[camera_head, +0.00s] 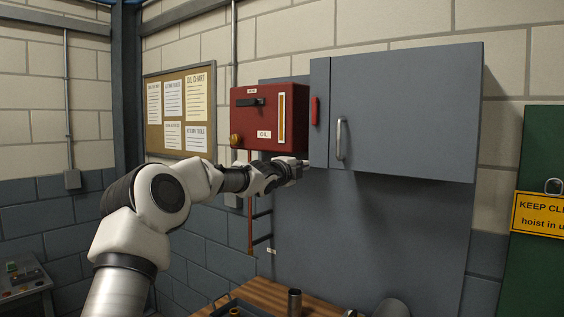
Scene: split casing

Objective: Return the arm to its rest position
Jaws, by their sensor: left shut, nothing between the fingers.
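My left arm reaches in from the lower left, and its left gripper (300,164) is shut with nothing in it. The gripper is seen small, just below the lower right corner of the red box in the picture, near the lower left edge of the grey wall cabinet (405,112). Whether it touches the cabinet I cannot tell. My right gripper is not in view.
The red box (262,127) marked OIL hangs beside the cabinet, whose door has a metal handle (342,138). Below is a wooden bench (265,292) with a tray and a metal cup (295,301). A green panel (540,270) with a yellow sign stands right.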

